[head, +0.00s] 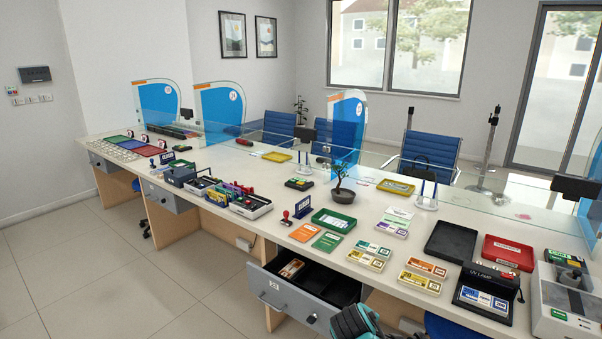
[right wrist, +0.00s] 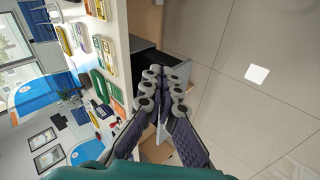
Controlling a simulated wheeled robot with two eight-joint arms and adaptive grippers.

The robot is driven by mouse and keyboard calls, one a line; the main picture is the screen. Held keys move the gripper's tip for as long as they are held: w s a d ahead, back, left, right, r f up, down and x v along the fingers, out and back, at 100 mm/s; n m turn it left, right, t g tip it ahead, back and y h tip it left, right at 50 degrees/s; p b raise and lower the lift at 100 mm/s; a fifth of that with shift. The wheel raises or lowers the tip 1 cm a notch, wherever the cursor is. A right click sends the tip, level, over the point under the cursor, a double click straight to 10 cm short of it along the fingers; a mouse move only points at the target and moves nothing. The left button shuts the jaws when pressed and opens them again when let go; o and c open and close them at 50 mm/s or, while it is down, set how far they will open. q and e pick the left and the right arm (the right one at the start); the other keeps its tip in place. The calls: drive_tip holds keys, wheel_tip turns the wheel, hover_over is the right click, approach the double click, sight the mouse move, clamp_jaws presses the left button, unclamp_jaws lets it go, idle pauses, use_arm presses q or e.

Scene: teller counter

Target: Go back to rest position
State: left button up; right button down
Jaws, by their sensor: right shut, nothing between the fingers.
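My right gripper (right wrist: 163,90) is shut and empty in the right wrist view, its fingertips close together in front of the counter. In the head view part of my right arm and hand (head: 352,322) shows at the bottom edge, in front of the counter (head: 345,262). The open grey drawer (head: 290,310) is just left of it in the head view, pulled out under the counter, with a banknote bundle (head: 291,268) in its back left compartment. The drawer also shows behind the fingers in the right wrist view, partly hidden. My left gripper is in neither view.
The counter top holds a plant (head: 341,196), a green tray (head: 333,220), a black tray (head: 450,242), a red box (head: 508,252), a UV lamp device (head: 486,292) and several note bundles. Clear screens run along the counter. The tiled floor (head: 110,270) at the left is free.

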drive_tip(key=s+d+m+y, duration=0.1)
drive_tip(key=s+m+y, duration=0.2)
drive_tip(key=s+m, duration=0.6)
drive_tip(key=s, duration=1.2)
drive_tip(key=shift+d+f+m+g+y, duration=0.2)
drive_tip(key=shift+d+m+g+y, duration=0.05)
drive_tip(key=shift+m+g+y, duration=0.05)
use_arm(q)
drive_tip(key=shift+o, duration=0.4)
use_arm(e)
drive_tip(key=shift+s, duration=0.1)
